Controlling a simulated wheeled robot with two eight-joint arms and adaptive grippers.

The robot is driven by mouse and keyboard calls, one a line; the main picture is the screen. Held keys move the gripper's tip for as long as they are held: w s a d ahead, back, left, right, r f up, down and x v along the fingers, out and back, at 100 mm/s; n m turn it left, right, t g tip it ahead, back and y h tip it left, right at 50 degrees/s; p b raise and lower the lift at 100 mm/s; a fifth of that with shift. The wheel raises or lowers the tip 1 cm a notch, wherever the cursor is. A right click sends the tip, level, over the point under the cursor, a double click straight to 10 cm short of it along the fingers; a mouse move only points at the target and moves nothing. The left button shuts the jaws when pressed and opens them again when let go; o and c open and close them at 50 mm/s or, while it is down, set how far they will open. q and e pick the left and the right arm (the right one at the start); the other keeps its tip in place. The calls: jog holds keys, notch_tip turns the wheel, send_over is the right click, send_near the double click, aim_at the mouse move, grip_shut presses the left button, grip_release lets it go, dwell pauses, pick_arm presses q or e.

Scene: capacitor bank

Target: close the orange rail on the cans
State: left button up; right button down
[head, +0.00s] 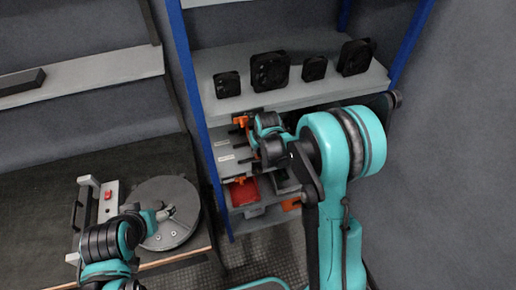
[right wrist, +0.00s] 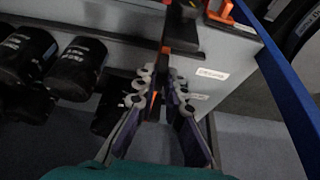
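Black cylindrical cans (right wrist: 82,62) lie in a row at the left of the right wrist view, beside a grey shelf panel. An orange part (right wrist: 222,12) shows at the top of that view, and a thin orange strip (right wrist: 154,103) shows between my fingers. I cannot tell which of these is the rail. My right gripper (right wrist: 162,74) is at the shelf, its fingertips close together around a dark upright bar (right wrist: 181,28); whether they grip it is unclear. In the head view, orange parts (head: 241,121) show beside my right arm. My left gripper (head: 166,213) is over the bench, its fingers too small to read.
Several black fans (head: 269,71) stand on the shelf above my right gripper. Blue posts (head: 196,95) frame the rack. A red bin (head: 243,192) is lower down. A round grey disc (head: 176,190) and a panel with a red switch (head: 108,196) are near my left arm.

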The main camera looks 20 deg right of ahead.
jog(key=d+b, duration=0.1)
jog(key=d, duration=1.1)
jog(key=shift+w, duration=0.25)
jog(key=c, duration=1.6)
grip_release()
jog(key=shift+r, duration=0.1)
jog(key=v, duration=1.2)
